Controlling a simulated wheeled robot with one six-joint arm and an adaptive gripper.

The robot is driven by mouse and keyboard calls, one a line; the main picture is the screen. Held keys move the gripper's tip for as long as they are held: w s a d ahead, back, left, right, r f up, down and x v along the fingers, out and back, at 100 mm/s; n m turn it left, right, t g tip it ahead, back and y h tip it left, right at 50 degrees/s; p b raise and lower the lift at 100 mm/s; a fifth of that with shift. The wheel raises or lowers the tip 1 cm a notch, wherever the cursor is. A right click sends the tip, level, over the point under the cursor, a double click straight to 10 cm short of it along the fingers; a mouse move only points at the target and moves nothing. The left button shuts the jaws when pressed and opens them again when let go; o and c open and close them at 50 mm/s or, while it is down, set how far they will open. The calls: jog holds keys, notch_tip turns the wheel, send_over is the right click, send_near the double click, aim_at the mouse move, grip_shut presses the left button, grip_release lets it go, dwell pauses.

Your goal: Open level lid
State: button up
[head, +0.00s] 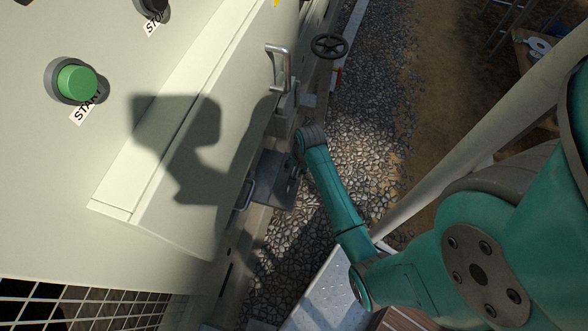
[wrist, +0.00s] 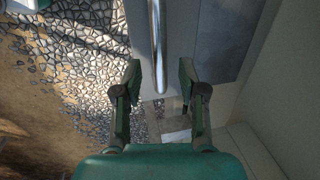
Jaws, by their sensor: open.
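A grey box-like lid (head: 272,188) sticks out low on the side of the pale cabinet. A small metal handle (head: 245,194) shows at its left edge. In the wrist view a shiny metal bar (wrist: 158,45) runs down from the top edge, beside a flat grey panel (wrist: 220,38). My gripper (wrist: 160,80) is open, with one finger on each side of the bar's lower end. The fingers look apart from the bar, but the depth gap is unclear. In the head view the fingers are mostly hidden by my wrist, next to the grey lid.
The pale cabinet (head: 190,150) carries a green START button (head: 77,83), a STOP button (head: 152,8) and an upper handle (head: 279,66). A black handwheel (head: 329,46) stands beyond it. A pale pipe (head: 450,165) crosses at right. Gravel (head: 365,110) lies open between.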

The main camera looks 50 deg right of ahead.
jog(key=shift+w+f, duration=0.1)
jog(key=shift+f, duration=0.45)
grip_shut()
jog(key=shift+w+a, duration=0.1)
jog(key=shift+w+a+r+g+h, duration=0.15)
jog(key=shift+w+r+g+h, duration=0.2)
jog(key=shift+g, duration=0.35)
jog(key=shift+w+a+r+g+h, duration=0.15)
jog(key=shift+w+r+g, duration=0.3)
jog(key=shift+g, duration=0.25)
grip_release()
